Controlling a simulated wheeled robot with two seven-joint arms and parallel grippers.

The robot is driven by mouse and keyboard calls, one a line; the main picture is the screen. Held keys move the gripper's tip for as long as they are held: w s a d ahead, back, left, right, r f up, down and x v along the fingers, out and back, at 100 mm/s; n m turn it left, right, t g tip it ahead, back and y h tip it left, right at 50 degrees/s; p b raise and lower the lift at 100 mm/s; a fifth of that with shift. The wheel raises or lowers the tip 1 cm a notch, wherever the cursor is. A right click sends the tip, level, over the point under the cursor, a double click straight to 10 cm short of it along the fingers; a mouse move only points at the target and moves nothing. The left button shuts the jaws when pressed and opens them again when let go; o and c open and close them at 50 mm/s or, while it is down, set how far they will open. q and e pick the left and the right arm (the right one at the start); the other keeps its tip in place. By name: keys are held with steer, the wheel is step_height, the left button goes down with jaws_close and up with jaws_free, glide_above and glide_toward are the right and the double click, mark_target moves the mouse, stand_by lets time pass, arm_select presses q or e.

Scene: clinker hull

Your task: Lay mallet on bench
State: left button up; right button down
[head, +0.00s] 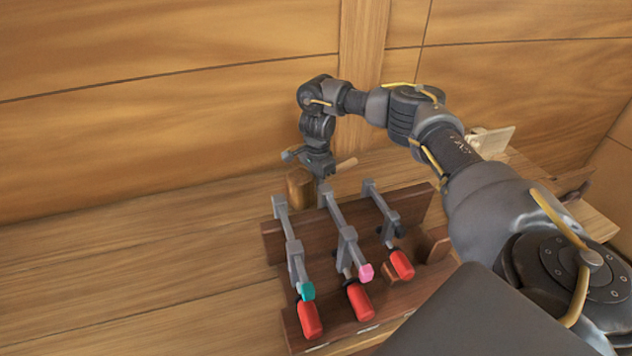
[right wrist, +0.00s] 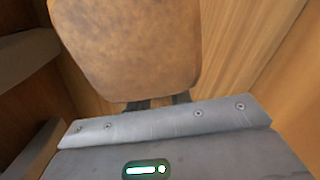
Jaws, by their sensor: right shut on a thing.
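The mallet has a brown wooden head (head: 299,187) and a pale handle (head: 347,164) that sticks out to the right of my gripper in the head view. My right gripper (head: 321,174) is shut on the mallet, pointing down behind the clamp rack. In the right wrist view the mallet head (right wrist: 125,45) fills the upper middle, just beyond the fingers (right wrist: 157,102). The bench appears to be the wide plank surface (head: 120,265) at the left. I cannot tell whether the mallet touches it. My left gripper is out of view.
A dark wooden rack (head: 283,262) holds several grey clamps with red handles (head: 358,300), close in front of my right gripper. A plank wall (head: 150,120) with an upright post (head: 362,45) rises behind. The planks left of the rack are clear.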

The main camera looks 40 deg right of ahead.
steer(key=c, duration=1.2)
jaws_free()
step_height(320, 180, up, 11)
steer(key=shift+d+p, duration=0.15)
steer(key=shift+p, duration=0.25)
